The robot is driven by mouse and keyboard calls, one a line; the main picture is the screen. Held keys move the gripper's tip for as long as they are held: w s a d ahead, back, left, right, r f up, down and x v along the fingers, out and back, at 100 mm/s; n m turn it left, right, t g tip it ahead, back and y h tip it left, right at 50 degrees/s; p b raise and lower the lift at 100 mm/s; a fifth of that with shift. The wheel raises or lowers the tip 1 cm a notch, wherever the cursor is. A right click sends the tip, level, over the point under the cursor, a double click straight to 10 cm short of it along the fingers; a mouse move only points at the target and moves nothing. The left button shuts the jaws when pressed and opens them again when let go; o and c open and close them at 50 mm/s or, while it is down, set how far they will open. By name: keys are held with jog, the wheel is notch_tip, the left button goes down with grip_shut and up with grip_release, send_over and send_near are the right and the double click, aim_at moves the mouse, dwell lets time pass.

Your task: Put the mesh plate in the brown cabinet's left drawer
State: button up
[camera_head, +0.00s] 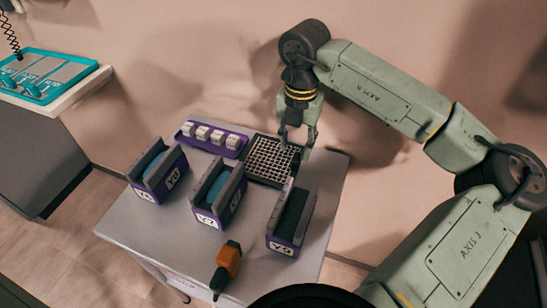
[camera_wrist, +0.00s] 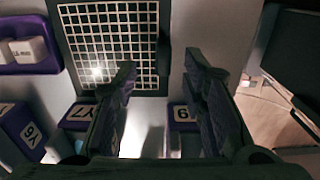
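The mesh plate (camera_head: 268,162), a dark-framed square with a pale grid, lies flat at the back of the grey table. In the wrist view the mesh plate (camera_wrist: 112,40) fills the upper left. My gripper (camera_head: 298,141) is at the plate's back right edge, pointing down. In the wrist view my gripper (camera_wrist: 162,72) is open, with one finger over the grid and the other to the right of the plate's right rim.
Purple-based holders (camera_head: 158,172), (camera_head: 219,193), (camera_head: 291,218) stand in front of the plate. A purple rack (camera_head: 212,138) with white blocks is left of it. An orange-black tool (camera_head: 227,266) lies at the table's front. A teal tray (camera_head: 45,75) is on the left counter.

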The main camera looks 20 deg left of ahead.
aim_at(297, 157)
jog(key=shift+s+d+f+p, duration=0.15)
jog(key=shift+f+p, duration=0.9)
jog(key=shift+f, duration=1.6)
grip_shut()
